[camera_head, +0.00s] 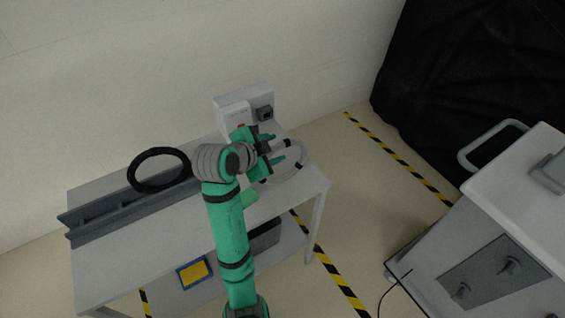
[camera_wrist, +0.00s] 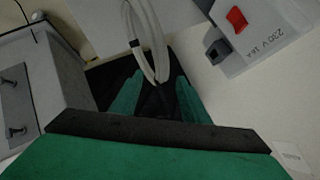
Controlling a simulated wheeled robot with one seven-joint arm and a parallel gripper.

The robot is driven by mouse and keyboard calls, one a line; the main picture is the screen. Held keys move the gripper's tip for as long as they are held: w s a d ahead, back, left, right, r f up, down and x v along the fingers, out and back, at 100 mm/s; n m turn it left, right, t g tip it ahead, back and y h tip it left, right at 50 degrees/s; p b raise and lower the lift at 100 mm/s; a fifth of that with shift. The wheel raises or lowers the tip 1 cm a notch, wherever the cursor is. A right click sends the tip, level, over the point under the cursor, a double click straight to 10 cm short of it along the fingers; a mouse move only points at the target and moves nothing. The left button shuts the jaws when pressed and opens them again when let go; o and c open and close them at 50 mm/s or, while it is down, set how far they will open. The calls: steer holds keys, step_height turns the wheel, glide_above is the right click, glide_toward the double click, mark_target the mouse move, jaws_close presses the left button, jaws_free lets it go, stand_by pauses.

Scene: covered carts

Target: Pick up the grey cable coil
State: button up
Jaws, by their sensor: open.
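The grey cable coil (camera_head: 304,156) is a pale ring with black ties at the right end of the grey table (camera_head: 130,265). My gripper partly hides its left side in the head view. My gripper (camera_head: 278,147) is open, with its green fingers pointing right at the coil's near side. In the wrist view, the coil (camera_wrist: 154,42) appears as a narrow loop, and its lower end shows between the two open fingertips. I cannot tell whether either finger touches it.
A white box with a red switch (camera_wrist: 237,20) and black socket (camera_head: 265,113) stands close behind the coil. A black coil (camera_head: 134,179) lies on a dark grey rail (camera_head: 88,233) at left. A grey cart (camera_head: 512,195) stands at right, with floor between.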

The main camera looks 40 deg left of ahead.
mark_target(280, 146)
steer(key=shift+x, duration=2.9)
steer(key=shift+w+r, duration=0.1)
steer(key=shift+r, duration=0.1)
jaws_close()
